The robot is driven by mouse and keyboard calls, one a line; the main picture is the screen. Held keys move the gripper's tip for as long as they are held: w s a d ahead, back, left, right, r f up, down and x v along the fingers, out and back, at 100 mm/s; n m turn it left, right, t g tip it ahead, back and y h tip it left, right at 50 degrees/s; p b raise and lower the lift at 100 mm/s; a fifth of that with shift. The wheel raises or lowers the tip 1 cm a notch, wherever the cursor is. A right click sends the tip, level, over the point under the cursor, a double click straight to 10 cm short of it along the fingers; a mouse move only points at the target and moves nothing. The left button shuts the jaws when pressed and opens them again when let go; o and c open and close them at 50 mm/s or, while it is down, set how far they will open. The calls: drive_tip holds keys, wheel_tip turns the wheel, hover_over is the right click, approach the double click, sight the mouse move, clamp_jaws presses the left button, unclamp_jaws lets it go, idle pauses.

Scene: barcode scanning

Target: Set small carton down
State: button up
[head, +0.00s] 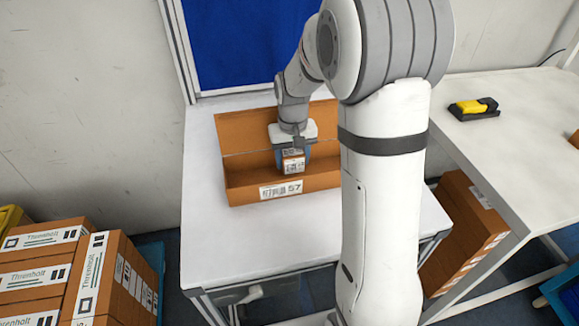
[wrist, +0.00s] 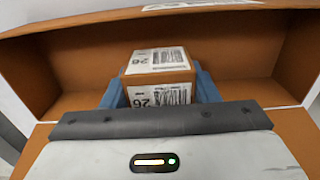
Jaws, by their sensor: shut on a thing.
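The small carton (wrist: 156,62) is brown with white barcode labels marked 26 on its top and near face in the wrist view. It also shows in the head view (head: 293,163). My gripper (head: 293,155) is shut on it, with blue fingers (wrist: 205,88) on either side. The carton is inside or just above an open brown box (head: 238,180) labelled 57, which stands on the white table. I cannot tell whether the carton touches the box floor. The box's front wall hides the carton's lower part in the head view.
The white table (head: 215,250) has free room in front of the box. A blue panel (head: 245,40) stands behind it. A yellow and black scanner (head: 474,108) lies on the right table (head: 500,150). Large Threnholt cartons (head: 95,275) are stacked at lower left.

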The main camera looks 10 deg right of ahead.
sight(292, 169)
drive_tip(key=shift+s+f, duration=0.1)
drive_tip(key=shift+f, duration=1.8)
drive_tip(key=shift+f, duration=0.2)
drive_tip(key=o, duration=1.1)
drive_tip(key=shift+r, duration=0.1)
